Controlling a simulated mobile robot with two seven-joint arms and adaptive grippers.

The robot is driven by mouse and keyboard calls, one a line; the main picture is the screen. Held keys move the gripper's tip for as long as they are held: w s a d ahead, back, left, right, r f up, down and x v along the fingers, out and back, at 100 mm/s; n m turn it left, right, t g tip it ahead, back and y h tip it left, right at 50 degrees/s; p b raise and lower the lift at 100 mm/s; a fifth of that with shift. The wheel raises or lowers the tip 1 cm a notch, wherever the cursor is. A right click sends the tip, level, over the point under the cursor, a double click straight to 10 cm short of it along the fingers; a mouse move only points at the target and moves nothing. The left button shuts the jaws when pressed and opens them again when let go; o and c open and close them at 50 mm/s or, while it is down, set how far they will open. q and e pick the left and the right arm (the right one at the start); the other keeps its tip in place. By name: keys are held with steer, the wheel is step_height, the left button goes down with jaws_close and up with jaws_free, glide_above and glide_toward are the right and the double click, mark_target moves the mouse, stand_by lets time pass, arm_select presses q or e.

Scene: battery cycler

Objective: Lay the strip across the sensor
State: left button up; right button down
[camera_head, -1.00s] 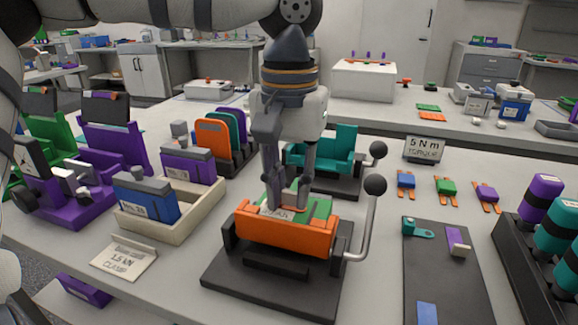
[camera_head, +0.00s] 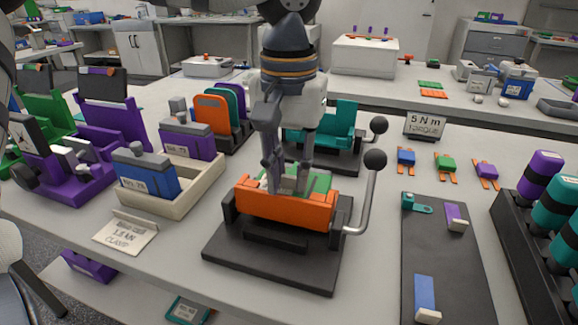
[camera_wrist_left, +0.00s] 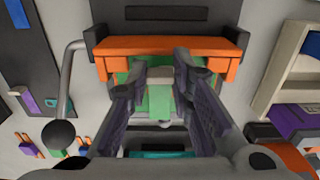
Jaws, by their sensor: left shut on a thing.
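The left wrist view shows the fingers (camera_wrist_left: 160,72) close around a grey piece over green (camera_wrist_left: 160,100). The fingers and the orange jaw hide the block's lower part, so I cannot tell if it touches the base. A purple strip (camera_head: 454,213) and a blue strip (camera_head: 425,291), each with a pale end, lie on the dark plate (camera_head: 440,250) to the right. I cannot tell which thing is the sensor. My right gripper is out of view.
The clamp's bent lever with a black ball (camera_head: 375,160) rises at its right. A cream tray (camera_head: 180,208) with blue and purple blocks stands left. A teal-jawed clamp (camera_head: 330,118) is behind. A rack of cylinders (camera_head: 550,235) stands far right.

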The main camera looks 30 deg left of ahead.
arm_select(q)
steer(key=shift+f, duration=0.2)
steer(key=shift+f, duration=0.1)
steer(key=o, duration=0.8)
step_height(320, 180, up, 12)
